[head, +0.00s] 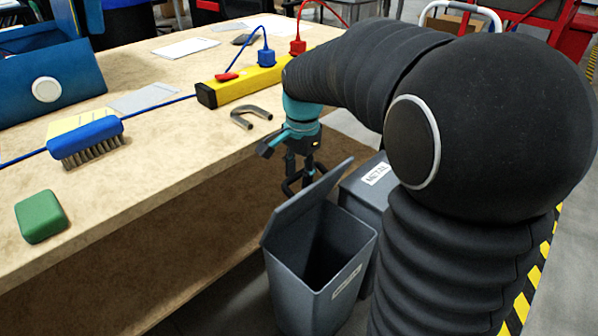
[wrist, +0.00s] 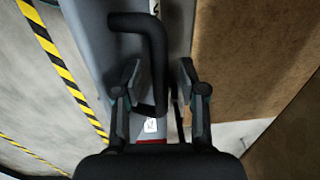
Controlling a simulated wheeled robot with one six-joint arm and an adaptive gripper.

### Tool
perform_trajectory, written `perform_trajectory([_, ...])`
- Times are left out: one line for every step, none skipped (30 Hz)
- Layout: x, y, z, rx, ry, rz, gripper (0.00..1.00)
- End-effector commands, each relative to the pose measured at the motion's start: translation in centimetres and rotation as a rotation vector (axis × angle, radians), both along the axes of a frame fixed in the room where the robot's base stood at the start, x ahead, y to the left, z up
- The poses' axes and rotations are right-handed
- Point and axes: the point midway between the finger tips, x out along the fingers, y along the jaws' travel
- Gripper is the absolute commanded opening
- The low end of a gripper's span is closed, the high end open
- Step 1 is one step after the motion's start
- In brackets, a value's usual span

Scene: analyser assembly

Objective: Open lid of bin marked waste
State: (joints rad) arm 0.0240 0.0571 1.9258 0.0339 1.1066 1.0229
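A grey bin (head: 318,275) stands beside the bench with its lid (head: 303,202) raised and tilted, its dark inside showing. The label (head: 346,281) on its front is too small to read surely. My gripper (head: 299,184) is behind the raised lid, pointing down, partly hidden by it. In the wrist view my gripper (wrist: 160,90) has its two fingers apart.
A second grey bin (head: 361,193) labelled METAL stands behind, its lid down. The bench (head: 180,130) is close on the left, bearing a blue brush (head: 85,137), a green block (head: 41,217), a yellow power strip (head: 240,84) and a grey U-shaped piece (head: 251,116).

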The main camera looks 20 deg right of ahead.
Motion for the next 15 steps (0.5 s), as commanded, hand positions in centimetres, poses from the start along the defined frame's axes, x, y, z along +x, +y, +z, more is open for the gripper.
perform_trajectory([0.0, 0.0, 0.1, 0.000, -0.001, 0.000, 0.41])
perform_trajectory([0.0, 0.0, 0.1, 0.001, -0.001, -0.001, 0.41])
perform_trajectory([0.0, 0.0, 0.3, 0.001, -0.002, -0.001, 0.41])
perform_trajectory([0.0, 0.0, 0.4, 0.000, -0.002, -0.001, 0.41])
perform_trajectory([0.0, -0.1, 0.6, 0.001, -0.003, -0.002, 0.41])
perform_trajectory([0.0, -0.1, 1.0, 0.000, -0.004, -0.002, 0.41])
perform_trajectory([0.0, -0.1, 1.4, 0.000, -0.004, -0.002, 0.41])
perform_trajectory([0.0, -0.1, 1.8, 0.000, -0.004, -0.002, 0.41])
perform_trajectory([0.0, -0.2, 2.5, 0.000, -0.007, -0.002, 0.41])
perform_trajectory([-0.1, -0.2, 3.0, 0.001, -0.005, -0.003, 0.41])
perform_trajectory([-0.1, -0.2, 3.5, 0.001, -0.005, -0.003, 0.41])
perform_trajectory([-0.1, -0.2, 4.4, 0.001, -0.005, -0.003, 0.41])
perform_trajectory([-0.1, -0.3, 5.0, 0.000, -0.006, -0.003, 0.41])
perform_trajectory([-0.2, -0.3, 5.6, 0.000, -0.006, -0.003, 0.41])
perform_trajectory([-0.2, -0.3, 6.4, 0.000, -0.006, -0.003, 0.41])
